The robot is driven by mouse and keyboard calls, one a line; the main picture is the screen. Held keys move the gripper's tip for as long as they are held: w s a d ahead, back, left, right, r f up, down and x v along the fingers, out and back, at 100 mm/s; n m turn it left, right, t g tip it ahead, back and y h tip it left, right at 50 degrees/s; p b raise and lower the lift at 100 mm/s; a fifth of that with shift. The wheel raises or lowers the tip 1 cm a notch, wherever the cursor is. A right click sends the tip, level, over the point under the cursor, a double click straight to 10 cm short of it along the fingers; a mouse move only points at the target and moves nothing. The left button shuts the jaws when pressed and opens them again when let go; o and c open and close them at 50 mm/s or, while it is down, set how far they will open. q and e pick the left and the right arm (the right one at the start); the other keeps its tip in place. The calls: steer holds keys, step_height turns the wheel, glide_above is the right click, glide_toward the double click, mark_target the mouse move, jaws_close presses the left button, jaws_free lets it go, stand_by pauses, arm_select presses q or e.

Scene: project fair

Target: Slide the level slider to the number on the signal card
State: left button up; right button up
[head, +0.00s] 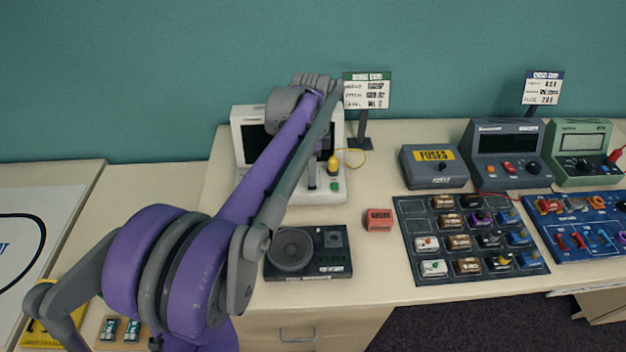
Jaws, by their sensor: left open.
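The signal card (367,91) stands on a dark post at the back of the bench. It has a green header and several printed rows, and its numbers are too small to read surely. A white console (248,120) with a dark screen stands left of it. A yellow knob (333,164) and a green button (335,187) show on its right side. My left arm crosses in front and covers much of the console. My left gripper (311,182) is open, low in front of the console and mostly hidden by the arm. I cannot make out the level slider. My right gripper is not in view.
A black speaker unit (335,262) and a red block (378,220) sit in front of the console. A fuse box (434,168), meters and a dark tray (413,215) of small blocks fill the right. Some bench is clear around the red block.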

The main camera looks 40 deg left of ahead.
arm_select(q)
steer(key=shift+f, duration=2.05)
jaws_close()
